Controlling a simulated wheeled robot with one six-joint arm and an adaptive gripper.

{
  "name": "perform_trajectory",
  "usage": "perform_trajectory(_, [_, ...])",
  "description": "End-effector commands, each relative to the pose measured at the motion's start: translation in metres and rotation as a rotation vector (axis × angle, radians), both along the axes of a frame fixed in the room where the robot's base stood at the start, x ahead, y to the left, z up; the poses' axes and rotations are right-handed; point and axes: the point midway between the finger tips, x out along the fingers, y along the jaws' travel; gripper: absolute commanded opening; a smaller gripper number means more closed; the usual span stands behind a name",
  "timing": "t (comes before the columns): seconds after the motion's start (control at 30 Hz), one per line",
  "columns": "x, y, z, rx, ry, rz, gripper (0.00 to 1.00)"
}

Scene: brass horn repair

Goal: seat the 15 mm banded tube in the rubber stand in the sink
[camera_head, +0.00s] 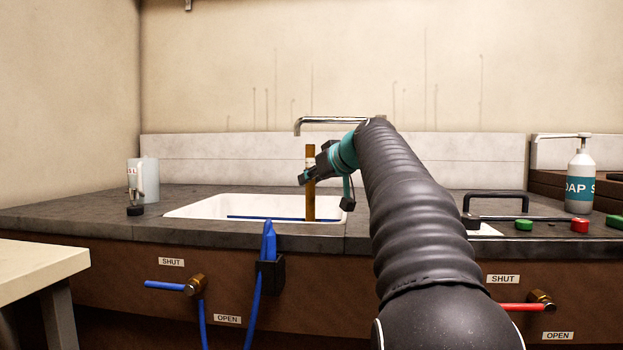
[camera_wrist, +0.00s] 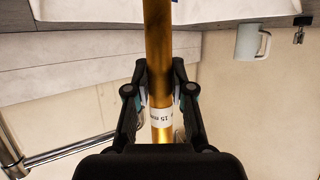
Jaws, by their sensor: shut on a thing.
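The brass tube (camera_head: 311,205) stands roughly upright over the white sink (camera_head: 190,210), its lower part in front of the basin's inside. A white band with "15 m" readable is on the tube (camera_wrist: 158,50) in the wrist view. My gripper (camera_head: 311,173) is shut on the tube partway up. In the wrist view both fingers of the gripper (camera_wrist: 161,85) press on its sides. The rubber stand is not visible. I cannot tell whether the tube's lower end touches anything.
A chrome spout (camera_head: 335,120) reaches over the sink behind the tube. A blue hose (camera_head: 268,245) hangs over the front edge. A jug (camera_head: 148,178) stands left; a soap bottle (camera_head: 579,180) and coloured knobs (camera_head: 524,225) are right.

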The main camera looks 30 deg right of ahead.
Motion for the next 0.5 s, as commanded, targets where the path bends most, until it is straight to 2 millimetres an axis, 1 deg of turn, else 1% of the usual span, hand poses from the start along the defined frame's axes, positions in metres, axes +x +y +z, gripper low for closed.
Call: perform_trajectory(0.5, [-0.0001, 0.0001, -0.0118, 0.000, -0.001, 0.000, 0.00])
